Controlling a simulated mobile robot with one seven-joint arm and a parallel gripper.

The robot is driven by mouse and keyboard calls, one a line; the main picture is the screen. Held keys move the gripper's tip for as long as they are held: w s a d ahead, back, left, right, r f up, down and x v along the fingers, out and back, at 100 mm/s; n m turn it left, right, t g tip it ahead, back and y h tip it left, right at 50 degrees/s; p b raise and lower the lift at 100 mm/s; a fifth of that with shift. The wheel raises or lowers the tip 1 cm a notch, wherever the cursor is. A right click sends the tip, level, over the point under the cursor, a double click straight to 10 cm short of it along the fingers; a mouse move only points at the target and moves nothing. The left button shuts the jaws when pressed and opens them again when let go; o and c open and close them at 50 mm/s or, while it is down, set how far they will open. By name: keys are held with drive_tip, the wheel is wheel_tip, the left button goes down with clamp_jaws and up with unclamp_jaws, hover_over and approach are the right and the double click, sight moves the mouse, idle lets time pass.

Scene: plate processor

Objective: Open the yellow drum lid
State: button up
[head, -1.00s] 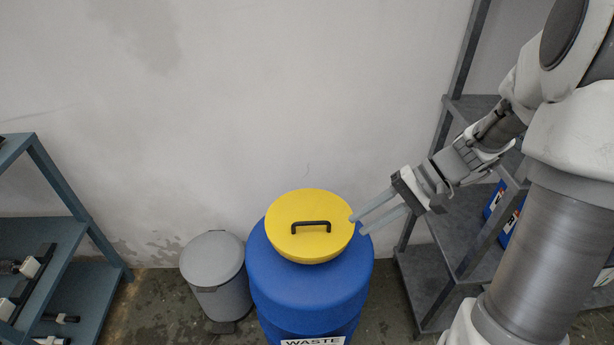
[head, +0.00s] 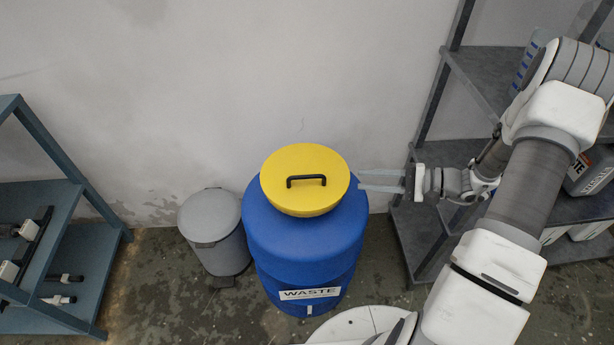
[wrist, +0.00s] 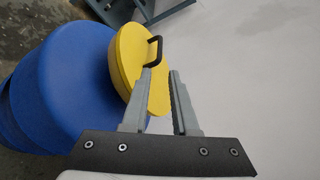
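The yellow drum lid (head: 304,203) is a round cap with a black handle (head: 306,180) on top. It sits on the blue drum (head: 305,240), which bears a WASTE label. My gripper (head: 360,181) is just right of the lid, pointing left at it, open and empty. In the wrist view the lid (wrist: 126,60) and its handle (wrist: 154,50) show beyond the tip of the left finger. The gripper (wrist: 160,72) has a clear gap between its two fingers. I cannot tell whether a fingertip touches the lid.
A grey pedal bin (head: 212,222) stands left of the drum. A blue shelf (head: 60,200) with black and white items is at the far left. A dark grey shelf (head: 430,150) with containers stands at right, close behind my arm. The wall is behind the drum.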

sight(312, 177)
drive_tip(key=b+x, duration=0.2)
drive_tip(key=x, duration=1.3)
drive_tip(key=shift+w+a+f, duration=0.1)
drive_tip(key=shift+a+f, duration=0.05)
drive_tip(key=shift+a, duration=0.15)
clamp_jaws()
idle(0.6)
